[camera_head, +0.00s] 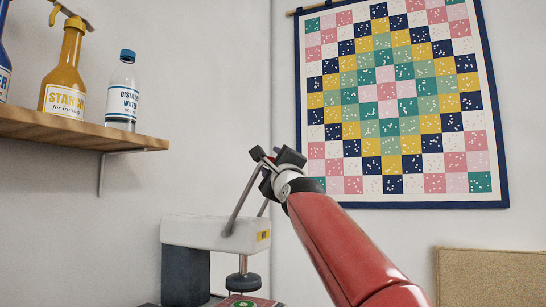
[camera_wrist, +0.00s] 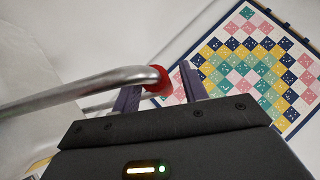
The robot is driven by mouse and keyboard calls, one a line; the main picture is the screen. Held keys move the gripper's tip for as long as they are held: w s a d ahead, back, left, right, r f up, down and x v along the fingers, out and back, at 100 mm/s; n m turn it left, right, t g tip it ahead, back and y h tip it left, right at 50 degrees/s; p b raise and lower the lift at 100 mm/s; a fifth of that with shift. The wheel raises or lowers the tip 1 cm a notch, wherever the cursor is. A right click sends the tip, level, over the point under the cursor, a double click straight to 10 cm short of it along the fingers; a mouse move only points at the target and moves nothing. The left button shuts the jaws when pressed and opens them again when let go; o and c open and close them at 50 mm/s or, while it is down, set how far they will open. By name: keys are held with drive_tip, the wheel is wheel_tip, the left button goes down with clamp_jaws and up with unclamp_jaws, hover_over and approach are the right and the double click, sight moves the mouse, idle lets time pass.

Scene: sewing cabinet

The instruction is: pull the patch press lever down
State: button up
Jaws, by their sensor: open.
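The patch press (camera_head: 200,231) stands at the lower middle of the head view, with a white head, a dark column and a round plunger below. Its grey metal lever (camera_head: 239,206) slants upward from the head to my gripper (camera_head: 269,160). In the wrist view the lever (camera_wrist: 85,92) is a bent metal bar coming in from the left. Its red knob (camera_wrist: 158,80) appears between the two dark fingers of my open gripper (camera_wrist: 158,87). I cannot tell whether either finger touches the knob.
A wooden shelf (camera_head: 70,133) at left holds a yellow starch bottle (camera_head: 63,70) and a distilled water bottle (camera_head: 122,92). A patchwork quilt (camera_head: 390,100) hangs on the back wall. A tan board (camera_head: 490,278) is at lower right. A green and red patch (camera_head: 242,302) lies under the plunger.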

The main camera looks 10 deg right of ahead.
clamp_jaws()
drive_tip(key=shift+f, duration=0.1)
idle(0.3)
